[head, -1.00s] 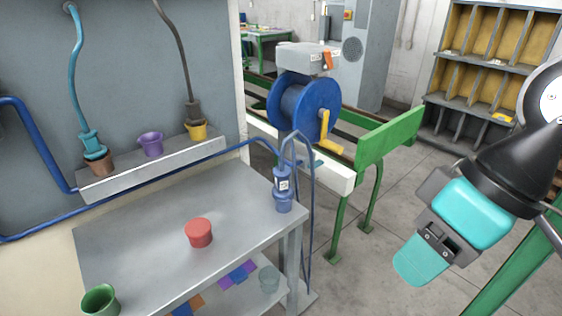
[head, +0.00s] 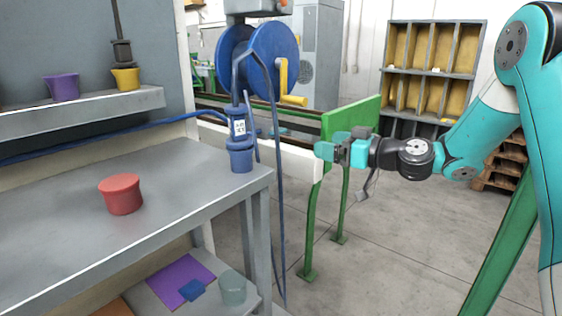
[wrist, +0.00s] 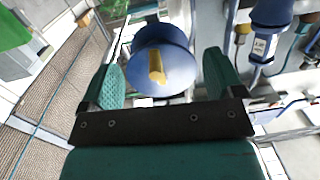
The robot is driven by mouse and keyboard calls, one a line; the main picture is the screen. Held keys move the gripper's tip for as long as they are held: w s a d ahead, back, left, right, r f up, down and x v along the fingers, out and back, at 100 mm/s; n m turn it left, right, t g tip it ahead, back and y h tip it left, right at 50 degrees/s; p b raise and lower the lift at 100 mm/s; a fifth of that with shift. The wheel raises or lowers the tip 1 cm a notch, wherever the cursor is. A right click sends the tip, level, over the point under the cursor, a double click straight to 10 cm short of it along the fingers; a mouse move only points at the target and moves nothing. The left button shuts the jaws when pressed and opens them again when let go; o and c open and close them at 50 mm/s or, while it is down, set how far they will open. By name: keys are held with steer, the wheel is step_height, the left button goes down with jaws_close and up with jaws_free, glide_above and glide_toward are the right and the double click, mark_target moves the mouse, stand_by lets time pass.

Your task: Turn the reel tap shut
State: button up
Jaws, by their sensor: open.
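The blue hose reel (head: 272,58) with a yellow crank (head: 288,82) stands beyond the table, below a grey box cut by the top edge. A small orange part (head: 284,2) shows on that box; I cannot tell whether it is the tap. My gripper (head: 333,148) is open and empty, in front of the green plate and lower right of the reel. In the wrist view the reel (wrist: 166,55) and its crank (wrist: 157,66) appear between my open fingers (wrist: 165,78), at a distance. The fingers touch nothing that I can make out.
A grey table (head: 180,180) on the left carries a red pot (head: 120,194) and a blue fitting (head: 240,145) with a hanging hose. A white beam (head: 305,163) and green plate (head: 352,112) lie before the reel.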

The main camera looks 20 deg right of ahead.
steer(key=d+f, duration=0.1)
steer(key=d, duration=0.1)
steer(key=t+p, duration=0.1)
steer(key=p, duration=0.1)
glide_toward(281, 133)
steer(key=x, duration=1)
steer(key=shift+w, duration=0.1)
steer(key=c, duration=0.9)
